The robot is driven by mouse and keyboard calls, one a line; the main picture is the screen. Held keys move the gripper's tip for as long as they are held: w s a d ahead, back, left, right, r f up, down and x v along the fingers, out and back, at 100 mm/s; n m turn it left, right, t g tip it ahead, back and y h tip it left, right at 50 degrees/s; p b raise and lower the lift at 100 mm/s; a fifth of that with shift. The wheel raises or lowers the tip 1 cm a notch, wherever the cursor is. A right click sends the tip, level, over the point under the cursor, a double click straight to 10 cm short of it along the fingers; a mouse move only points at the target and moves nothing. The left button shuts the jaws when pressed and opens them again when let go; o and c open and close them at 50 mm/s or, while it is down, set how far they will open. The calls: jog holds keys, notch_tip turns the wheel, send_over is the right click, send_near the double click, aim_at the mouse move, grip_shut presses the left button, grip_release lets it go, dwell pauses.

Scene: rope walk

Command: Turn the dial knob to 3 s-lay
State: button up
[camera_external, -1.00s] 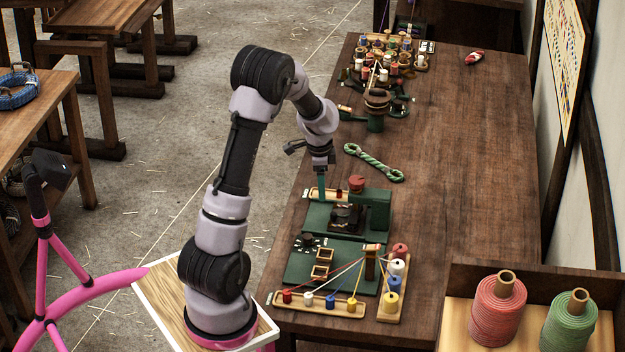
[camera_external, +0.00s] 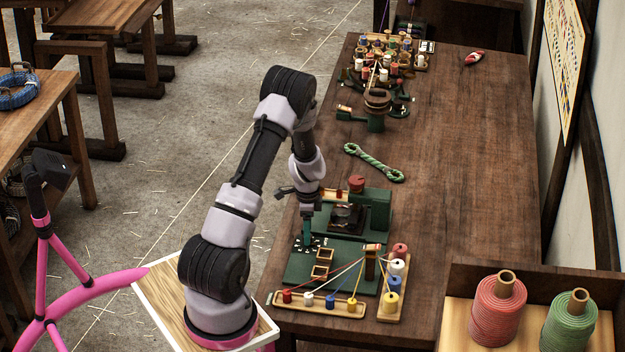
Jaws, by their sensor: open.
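The dial (camera_external: 300,248) is a small dark knob area ringed by white marks, on the left of the green machine base plate (camera_external: 297,274). My gripper (camera_external: 307,243) points straight down over the dial, its fingertips at or just above it. The fingers cover much of the knob, so I cannot tell whether they touch it or where it points. The mark labels are too small to read. The gripper is open.
The green machine housing (camera_external: 374,208) stands right behind the gripper. Two small wooden frames (camera_external: 320,271) and threads running to a bobbin rack (camera_external: 330,304) lie close in front. A green-and-white rope piece (camera_external: 374,163) lies behind.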

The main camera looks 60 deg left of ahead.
jog(key=shift+f, duration=0.7)
grip_shut()
